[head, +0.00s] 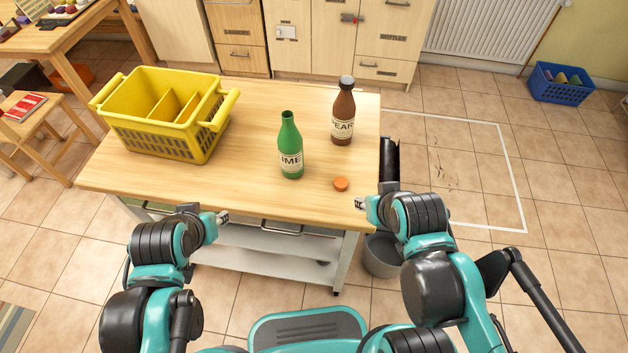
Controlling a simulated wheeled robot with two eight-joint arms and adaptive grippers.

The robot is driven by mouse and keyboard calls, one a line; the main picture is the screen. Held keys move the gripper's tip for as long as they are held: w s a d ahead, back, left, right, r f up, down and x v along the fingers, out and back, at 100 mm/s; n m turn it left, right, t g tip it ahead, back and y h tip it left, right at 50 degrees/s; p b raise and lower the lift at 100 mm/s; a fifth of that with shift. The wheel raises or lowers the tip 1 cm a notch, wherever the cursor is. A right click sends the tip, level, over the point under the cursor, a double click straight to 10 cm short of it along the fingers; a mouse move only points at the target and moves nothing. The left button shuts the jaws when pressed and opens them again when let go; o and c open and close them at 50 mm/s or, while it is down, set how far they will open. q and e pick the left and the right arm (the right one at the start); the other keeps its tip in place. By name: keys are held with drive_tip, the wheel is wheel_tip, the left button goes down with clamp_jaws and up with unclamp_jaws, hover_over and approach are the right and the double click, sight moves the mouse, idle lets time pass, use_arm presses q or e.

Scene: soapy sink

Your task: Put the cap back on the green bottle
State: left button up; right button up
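The green bottle (290,148) stands upright and open-topped on the wooden table, with a pale label partly reading "IME". An orange cap (341,184) lies on the table to the right of the bottle's base, near the front edge. My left gripper (224,217) is at the table's front edge, left of and nearer than the bottle. My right gripper (359,203) is by the front right corner, just right of and nearer than the cap. Neither gripper touches the bottle or cap. The fingers are too small to tell open from shut.
A brown bottle (343,112) with a dark cap stands behind and right of the green one. A yellow divided crate (204,143) sits at the table's left. The table (235,190) is clear between crate and green bottle. A grey bin (381,257) stands below the right corner.

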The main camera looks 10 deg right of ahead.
use_arm(q)
drive_tip(key=shift+a, duration=0.1)
use_arm(e)
drive_tip(key=shift+a, duration=0.1)
use_arm(q)
drive_tip(key=shift+o, duration=0.7)
use_arm(e)
drive_tip(key=o, duration=0.4)
drive_tip(key=shift+o, duration=0.6)
drive_tip(key=shift+w+r+p, duration=0.15)
drive_tip(key=shift+r+p, duration=0.15)
drive_tip(key=w+a+m+g+p, duration=0.1)
drive_tip(key=w+g+p, duration=0.1)
drive_tip(key=p, duration=0.3)
drive_tip(key=w+a+r+m+g+p, duration=0.1)
drive_tip(key=w+g+p, duration=0.1)
drive_tip(key=w+p, duration=0.2)
drive_tip(key=w+a+r+m+g+p, duration=0.1)
drive_tip(key=w+g+p, duration=0.2)
drive_tip(key=p, duration=0.3)
drive_tip(key=shift+w+a+r, duration=0.15)
drive_tip(key=shift+w+a, duration=0.2)
drive_tip(key=shift+w, duration=0.05)
use_arm(q)
wheel_tip(320, 180, up, 15)
drive_tip(key=shift+r, duration=0.2)
